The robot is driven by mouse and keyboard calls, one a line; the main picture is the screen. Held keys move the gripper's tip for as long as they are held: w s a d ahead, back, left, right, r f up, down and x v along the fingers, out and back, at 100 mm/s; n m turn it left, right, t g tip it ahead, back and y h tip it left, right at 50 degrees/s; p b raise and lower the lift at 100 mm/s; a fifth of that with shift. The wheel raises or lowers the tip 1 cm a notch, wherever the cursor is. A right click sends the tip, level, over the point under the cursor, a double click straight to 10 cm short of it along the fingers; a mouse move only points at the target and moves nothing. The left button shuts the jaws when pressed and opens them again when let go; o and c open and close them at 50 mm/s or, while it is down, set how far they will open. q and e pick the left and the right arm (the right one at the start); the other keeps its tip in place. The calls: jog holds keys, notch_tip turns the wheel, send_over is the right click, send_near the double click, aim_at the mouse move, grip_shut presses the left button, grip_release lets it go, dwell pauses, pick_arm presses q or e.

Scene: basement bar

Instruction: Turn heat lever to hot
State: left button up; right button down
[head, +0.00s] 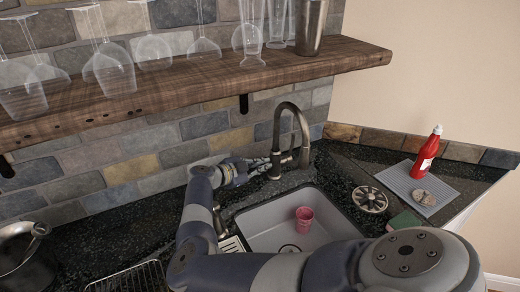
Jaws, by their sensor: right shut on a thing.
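The dark metal faucet (304,135) stands behind the sink, with its spout arched over. My right gripper (263,165) is at the left side of the faucet, near the lower body. It is shut on the heat lever, a small part beside the faucet body that is mostly hidden by the fingers. The lever's exact angle cannot be made out. My left gripper is not in view.
The grey sink (262,239) holds a pink cup (304,219). A red bottle (428,152) stands on a grey mat (398,181) at right. A dark pot (18,252) is at left. A wooden shelf (345,60) with glasses hangs above.

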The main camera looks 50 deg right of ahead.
jog(key=shift+s+m, duration=0.1)
jog(key=shift+m, duration=0.2)
jog(key=c, duration=1.8)
grip_release()
jog(key=shift+o, duration=0.2)
